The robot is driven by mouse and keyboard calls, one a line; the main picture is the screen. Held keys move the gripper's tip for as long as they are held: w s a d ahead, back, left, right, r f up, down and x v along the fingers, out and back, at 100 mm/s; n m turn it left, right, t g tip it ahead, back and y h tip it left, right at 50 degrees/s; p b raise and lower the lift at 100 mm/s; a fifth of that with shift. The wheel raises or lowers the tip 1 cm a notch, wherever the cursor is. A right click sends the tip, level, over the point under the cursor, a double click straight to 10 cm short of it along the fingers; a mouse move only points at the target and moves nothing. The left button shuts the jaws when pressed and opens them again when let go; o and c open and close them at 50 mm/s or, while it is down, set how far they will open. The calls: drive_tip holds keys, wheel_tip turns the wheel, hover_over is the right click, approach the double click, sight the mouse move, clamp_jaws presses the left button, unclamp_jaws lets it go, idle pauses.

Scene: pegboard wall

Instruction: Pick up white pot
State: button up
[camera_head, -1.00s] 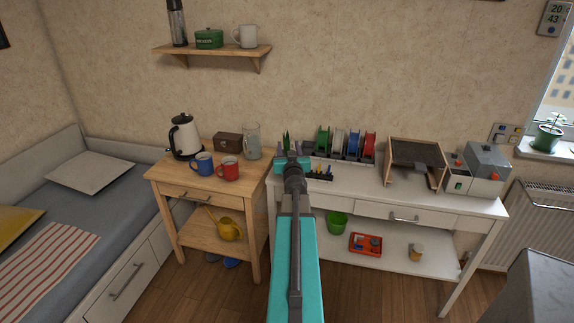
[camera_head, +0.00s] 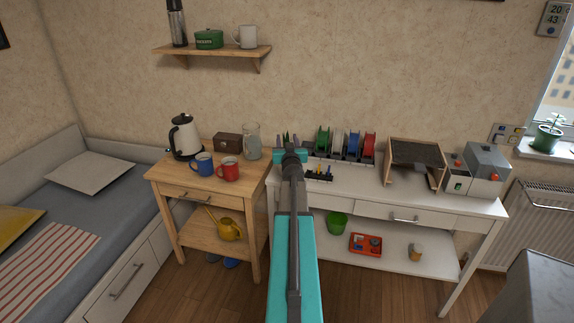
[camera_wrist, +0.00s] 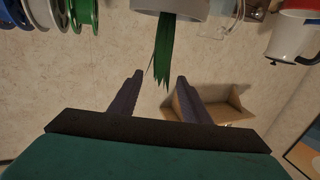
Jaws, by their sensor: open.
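The white pot (camera_wrist: 172,7) shows pale grey at the top of the wrist view, cut by the frame edge. This view looks upside down, and the pot's long green leaves (camera_wrist: 163,45) point down in it. My gripper (camera_wrist: 160,78) is open and empty; the leaf tips appear between its two fingers, and the pot lies beyond the fingertips. In the head view my gripper (camera_head: 291,141) is over the left end of the white table (camera_head: 340,185). Some green leaf tips (camera_head: 286,134) show by the fingers there, but the pot itself is hidden behind my gripper.
Several filament spools (camera_head: 353,145) stand close to the right. A small tool rack (camera_head: 318,174) sits in front.

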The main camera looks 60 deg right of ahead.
drive_tip(key=shift+x, duration=1.05)
drive_tip(key=shift+p+x, duration=0.35)
drive_tip(key=shift+x, duration=2.3)
drive_tip(key=shift+s, duration=0.1)
clamp_jaws()
drive_tip(key=shift+d+r, duration=0.1)
